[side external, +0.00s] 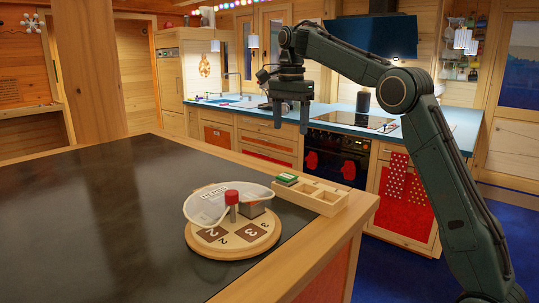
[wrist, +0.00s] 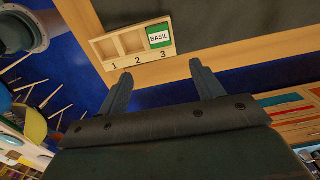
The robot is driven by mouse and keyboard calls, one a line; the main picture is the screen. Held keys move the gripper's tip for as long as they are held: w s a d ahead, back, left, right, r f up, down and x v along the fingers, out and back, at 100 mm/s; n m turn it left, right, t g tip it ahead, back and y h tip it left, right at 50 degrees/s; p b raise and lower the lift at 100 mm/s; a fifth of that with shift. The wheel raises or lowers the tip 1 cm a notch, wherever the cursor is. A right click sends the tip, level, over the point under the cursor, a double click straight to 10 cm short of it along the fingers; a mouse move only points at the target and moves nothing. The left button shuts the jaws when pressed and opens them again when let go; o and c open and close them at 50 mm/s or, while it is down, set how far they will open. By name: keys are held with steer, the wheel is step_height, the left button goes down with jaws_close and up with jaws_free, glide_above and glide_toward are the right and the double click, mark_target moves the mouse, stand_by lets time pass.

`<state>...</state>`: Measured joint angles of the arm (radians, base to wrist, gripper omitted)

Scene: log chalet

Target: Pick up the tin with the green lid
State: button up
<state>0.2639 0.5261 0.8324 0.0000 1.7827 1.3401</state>
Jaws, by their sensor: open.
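The tin with the green lid (side external: 287,179) sits at the far left end of a small wooden tray (side external: 330,198). In the wrist view the tin (wrist: 158,37) shows a white label reading BASIL and sits in the compartment marked 3. Compartments 1 and 2 of the tray (wrist: 113,62) look empty. My gripper (side external: 291,126) is high above the counter, pointing down, with nothing between its fingers. In the wrist view the fingers of my gripper (wrist: 160,70) are spread apart below the tray, and the tin shows beyond the gap between them.
A round wooden turntable (side external: 232,246) with numbered dark squares stands left of the tray. It carries a clear curved guard (side external: 206,207) labelled HERBS, a red-topped post (side external: 232,197) and a grey block (side external: 252,208). The dark countertop (side external: 100,225) is otherwise clear; its wooden edge runs close by the tray.

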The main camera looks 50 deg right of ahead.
steer(key=shift+f, duration=0.1)
glide_above(288, 175)
steer(key=shift+s+f, duration=0.1)
steer(key=shift+f, duration=4.1)
steer(key=shift+f, duration=0.1)
steer(key=shift+a+f, duration=0.15)
steer(key=shift+f, duration=2.35)
steer(key=c, duration=1.1)
steer(key=shift+r, duration=0.1)
